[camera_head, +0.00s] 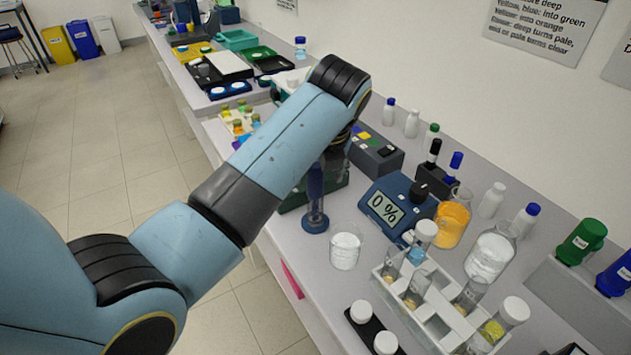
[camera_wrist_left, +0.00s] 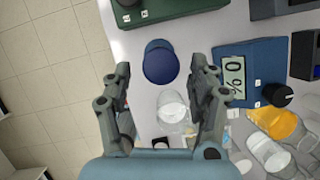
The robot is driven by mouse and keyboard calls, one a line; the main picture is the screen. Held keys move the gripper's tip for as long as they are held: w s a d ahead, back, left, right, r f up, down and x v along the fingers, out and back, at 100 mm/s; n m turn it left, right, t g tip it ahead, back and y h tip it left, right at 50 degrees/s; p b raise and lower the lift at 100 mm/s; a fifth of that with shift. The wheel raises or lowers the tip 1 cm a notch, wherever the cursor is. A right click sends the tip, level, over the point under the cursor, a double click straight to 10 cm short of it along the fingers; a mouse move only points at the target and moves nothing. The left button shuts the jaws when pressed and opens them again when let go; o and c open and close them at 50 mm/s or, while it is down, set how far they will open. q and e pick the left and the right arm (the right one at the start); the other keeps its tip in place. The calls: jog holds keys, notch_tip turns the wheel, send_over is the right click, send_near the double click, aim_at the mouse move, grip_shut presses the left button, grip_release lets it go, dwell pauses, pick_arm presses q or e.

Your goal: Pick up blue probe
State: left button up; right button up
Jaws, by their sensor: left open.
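My left gripper (camera_wrist_left: 161,74) is open, with its two fingers apart in the left wrist view. A dark blue round thing (camera_wrist_left: 160,62) lies between and beyond the fingertips, with nothing gripped. In the head view, a blue upright piece (camera_head: 315,188) on a round blue base stands below my left wrist, partly hidden by the arm. A slim blue-topped piece (camera_head: 455,163) stands beside a black-topped one (camera_head: 433,152) behind the meter. I cannot tell for sure which blue piece is the probe. My right gripper is not in view.
A glass beaker (camera_head: 345,248) is close in front, and a white tube rack (camera_head: 430,300) is nearer. The bench's front edge is close on the left.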

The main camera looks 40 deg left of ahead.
aim_at(315, 194)
pick_arm(q)
jog(key=x, duration=0.3)
jog(key=shift+w+a, duration=0.15)
jog(key=shift+a, duration=0.05)
jog(key=c, duration=1)
jog(key=shift+c, duration=0.2)
